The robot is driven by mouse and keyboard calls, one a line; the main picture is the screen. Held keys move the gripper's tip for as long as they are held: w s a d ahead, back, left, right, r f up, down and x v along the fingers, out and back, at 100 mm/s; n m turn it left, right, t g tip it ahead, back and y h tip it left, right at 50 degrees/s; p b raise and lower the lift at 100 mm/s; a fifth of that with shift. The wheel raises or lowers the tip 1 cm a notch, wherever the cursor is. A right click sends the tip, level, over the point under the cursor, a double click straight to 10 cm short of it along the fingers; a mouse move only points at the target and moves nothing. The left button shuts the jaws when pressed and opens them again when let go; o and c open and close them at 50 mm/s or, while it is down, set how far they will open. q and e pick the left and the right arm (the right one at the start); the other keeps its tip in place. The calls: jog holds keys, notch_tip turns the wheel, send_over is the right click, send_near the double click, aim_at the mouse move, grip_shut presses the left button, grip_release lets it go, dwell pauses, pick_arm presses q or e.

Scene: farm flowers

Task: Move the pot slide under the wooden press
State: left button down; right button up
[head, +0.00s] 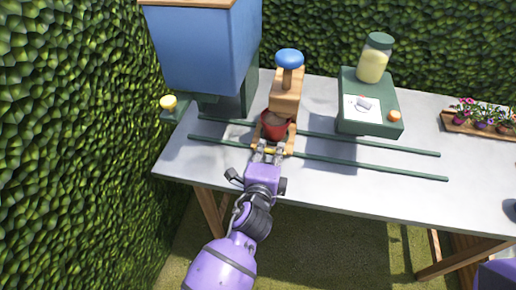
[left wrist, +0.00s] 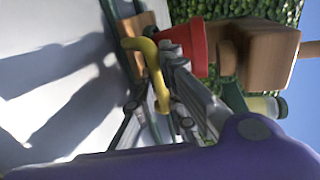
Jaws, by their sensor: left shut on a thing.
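The red pot (head: 273,126) with brown soil sits on the wooden slide (head: 290,139) between the two green rails. The wooden press (head: 285,96), a block with a blue knob (head: 289,57), stands right behind and above the pot in the head view. I cannot tell whether it is fully over the pot. In the left wrist view, the pot (left wrist: 183,46) appears close against the press (left wrist: 262,52). My left gripper (head: 268,152) is shut on the slide's yellow handle (left wrist: 147,62), at the slide's front. My right gripper is out of view.
Green rails (head: 370,170) run along the grey table (head: 460,195). A blue hopper (head: 205,45) stands at left. A green stand (head: 365,122) with a yellowish jar (head: 373,62) is right of the press. A flower tray (head: 480,126) is at far right. Hedges border the table.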

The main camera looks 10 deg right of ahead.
pick_arm(q)
jog(key=shift+s+d, duration=0.2)
jog(key=shift+d, duration=0.35)
jog(key=shift+s+d, duration=0.15)
jog(key=shift+d, duration=0.35)
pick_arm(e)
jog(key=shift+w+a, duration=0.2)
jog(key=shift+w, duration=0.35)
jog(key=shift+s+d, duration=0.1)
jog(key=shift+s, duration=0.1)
pick_arm(q)
jog(key=c, duration=1.8)
grip_release()
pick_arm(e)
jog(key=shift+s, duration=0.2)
pick_arm(q)
jog(key=shift+s+a, duration=0.1)
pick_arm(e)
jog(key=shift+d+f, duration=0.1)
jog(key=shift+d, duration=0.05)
pick_arm(q)
jog(key=v, duration=1.1)
jog(key=shift+s+a+r, duration=0.1)
jog(key=shift+s, duration=0.3)
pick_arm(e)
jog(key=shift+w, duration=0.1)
